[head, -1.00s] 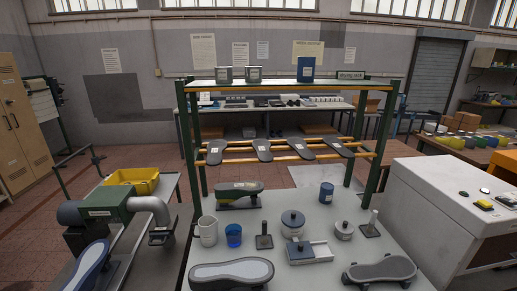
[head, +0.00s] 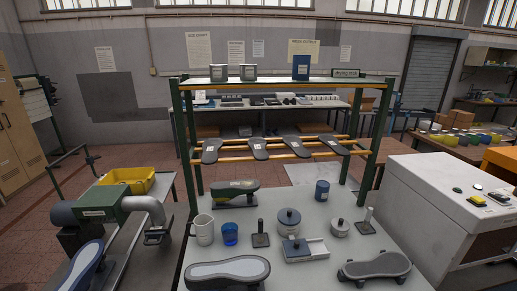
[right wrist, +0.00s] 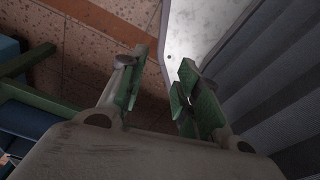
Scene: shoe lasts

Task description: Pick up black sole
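Several dark soles with white labels lie across the orange rails of the green rack in the head view: one at the left (head: 211,150), two in the middle (head: 258,148) (head: 296,146), one at the right (head: 333,144). My right gripper (right wrist: 158,85) shows in the right wrist view with its green-padded fingers apart and nothing between them. It hangs over the floor beside a pale panel edge, away from the soles. My left gripper is not in the head view.
A white machine (head: 445,205) stands right; a green grinder (head: 110,206) stands left.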

